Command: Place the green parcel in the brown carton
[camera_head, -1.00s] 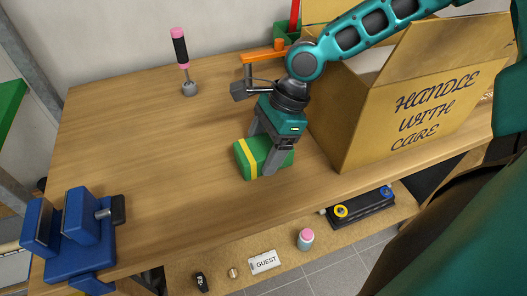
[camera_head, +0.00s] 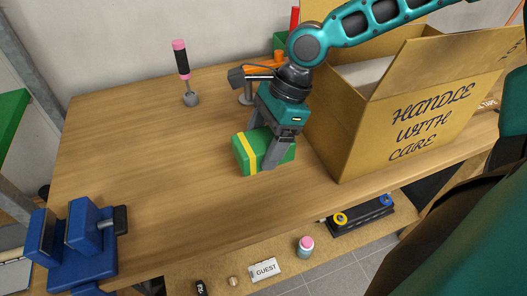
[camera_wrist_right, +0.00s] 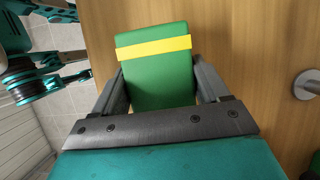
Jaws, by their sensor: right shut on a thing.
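The green parcel (camera_head: 242,160) with a yellow band is at the middle of the workbench, left of the carton. My right gripper (camera_head: 265,153) is shut on it from above, one finger on each side. The right wrist view shows the parcel (camera_wrist_right: 158,80) between the two fingers. It looks slightly raised, but the gap below it is hard to judge. The brown carton (camera_head: 345,130), marked "HANDLE WITH CARE", stands open at the right, flaps spread. Its floor is hidden. My left gripper is not in view.
A blue vise (camera_head: 80,240) sits at the front left bench corner. A pink-and-black handled tool (camera_head: 182,62) stands at the back. An orange object (camera_head: 262,68) is behind my right gripper. A lower shelf holds a "GUEST" card (camera_head: 264,269) and small items. The bench's left middle is clear.

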